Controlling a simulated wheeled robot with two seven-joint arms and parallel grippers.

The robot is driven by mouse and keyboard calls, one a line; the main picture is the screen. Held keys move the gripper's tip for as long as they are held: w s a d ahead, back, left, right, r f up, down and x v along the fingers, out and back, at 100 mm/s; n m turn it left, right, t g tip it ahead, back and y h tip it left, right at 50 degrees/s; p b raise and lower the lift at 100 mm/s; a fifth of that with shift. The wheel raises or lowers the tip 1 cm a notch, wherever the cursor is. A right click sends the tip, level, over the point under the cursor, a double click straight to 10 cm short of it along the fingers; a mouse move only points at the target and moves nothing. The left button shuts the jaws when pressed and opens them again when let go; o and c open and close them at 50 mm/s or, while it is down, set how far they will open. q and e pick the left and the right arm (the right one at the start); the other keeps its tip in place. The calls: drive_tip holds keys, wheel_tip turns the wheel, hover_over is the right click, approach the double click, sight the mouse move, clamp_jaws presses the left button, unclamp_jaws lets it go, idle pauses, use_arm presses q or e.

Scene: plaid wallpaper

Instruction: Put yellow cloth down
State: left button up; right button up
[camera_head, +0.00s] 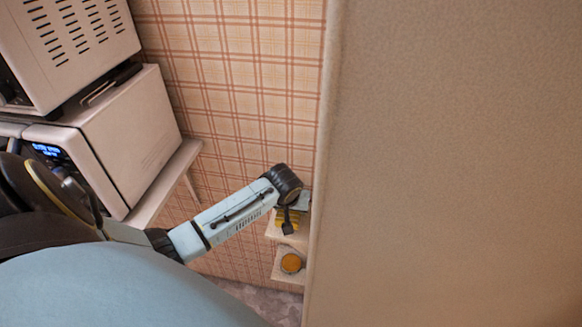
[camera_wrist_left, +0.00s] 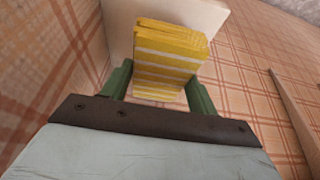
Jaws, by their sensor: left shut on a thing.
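The yellow cloth (camera_wrist_left: 172,52) is folded, with white stripes, and sits between the green fingers of my left gripper (camera_wrist_left: 158,88) in the left wrist view. The gripper is shut on it. A pale shelf board (camera_wrist_left: 122,28) is right behind the cloth in that view; I cannot tell whether the cloth touches it. In the head view, the cloth (camera_head: 287,219) shows in part under my left gripper (camera_head: 291,212), at the small upper wall shelf (camera_head: 287,238). My wrist hides part of it. My right gripper is not in view.
A lower shelf (camera_head: 287,279) holds a round orange thing (camera_head: 291,263). A large beige panel (camera_head: 450,160) stands close on the right of the gripper. Two boxy white appliances (camera_head: 125,135) are stacked on a table at left. Plaid wall (camera_head: 235,90) lies behind.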

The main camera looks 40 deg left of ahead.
sight(290, 216)
use_arm(q)
drive_tip(key=shift+f, duration=1.7)
drive_tip(key=shift+b, duration=0.3)
drive_tip(key=shift+f, duration=0.2)
drive_tip(key=o, duration=0.9)
drive_tip(key=p+v, duration=0.2)
drive_tip(key=v, duration=1)
drive_tip(key=shift+r, duration=0.2)
drive_tip(key=shift+s, duration=0.1)
